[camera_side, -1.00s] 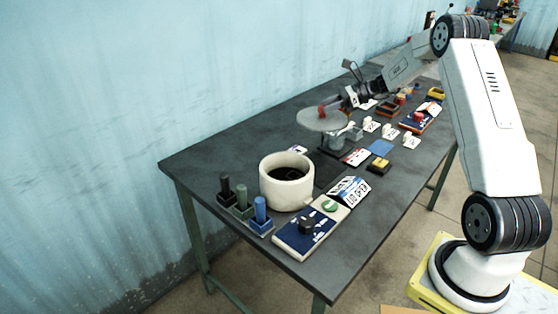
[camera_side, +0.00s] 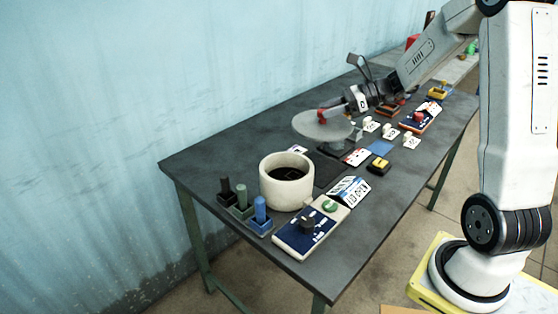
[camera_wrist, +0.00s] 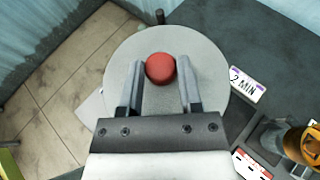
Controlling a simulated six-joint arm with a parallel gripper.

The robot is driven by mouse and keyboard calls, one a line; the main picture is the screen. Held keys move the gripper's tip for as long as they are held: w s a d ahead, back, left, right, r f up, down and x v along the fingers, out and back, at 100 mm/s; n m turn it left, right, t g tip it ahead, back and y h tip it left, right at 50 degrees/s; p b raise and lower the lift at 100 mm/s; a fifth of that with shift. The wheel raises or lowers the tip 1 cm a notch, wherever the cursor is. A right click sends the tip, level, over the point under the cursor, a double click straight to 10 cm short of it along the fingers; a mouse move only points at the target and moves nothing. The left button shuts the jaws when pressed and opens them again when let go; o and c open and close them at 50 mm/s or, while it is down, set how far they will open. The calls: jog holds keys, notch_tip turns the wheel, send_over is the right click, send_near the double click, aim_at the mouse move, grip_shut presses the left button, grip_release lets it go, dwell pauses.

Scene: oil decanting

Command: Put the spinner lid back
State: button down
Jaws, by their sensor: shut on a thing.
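The spinner lid (camera_side: 318,126) is a flat grey disc with a red knob (camera_wrist: 160,67) at its centre. My gripper (camera_side: 326,114) is shut on the red knob and holds the lid level above the table. In the wrist view the knob sits between my two fingers, and the lid (camera_wrist: 133,52) fills the middle. The round cream pot (camera_side: 287,192) stands open on the table, nearer the camera than the lid, with a dark inside. A dark base (camera_side: 335,149) shows partly below the lid; what stands on it is mostly hidden by the lid and gripper.
Black, green and blue handled blocks (camera_side: 240,203) stand left of the pot. A blue control panel with a black knob (camera_side: 309,232) and a "LID OPEN" sign (camera_side: 348,191) lie in front. Small white, yellow and blue items lie right. A "2 MIN" label (camera_wrist: 246,84) lies beside the lid's outline.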

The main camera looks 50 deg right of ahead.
aim_at(301, 127)
jog(key=s+a, duration=0.6)
jog(key=a, duration=0.1)
jog(key=shift+r, duration=0.4)
jog(key=w+f, duration=0.1)
jog(key=w, duration=0.2)
jog(key=w+d+f, duration=0.1)
jog(key=w, duration=0.1)
jog(key=w+f, duration=0.2)
jog(key=w, duration=0.1)
jog(key=shift+w+d, duration=0.25)
jog(key=shift+w, duration=0.1)
jog(key=w+f, duration=0.4)
jog(key=f, duration=0.1)
jog(key=shift+w+d+f, duration=0.2)
jog(key=shift+d, duration=0.2)
jog(key=shift+w, duration=0.1)
jog(key=shift+w+f, duration=0.15)
jog(key=shift+f, duration=1.65)
jog(key=shift+f, duration=0.6)
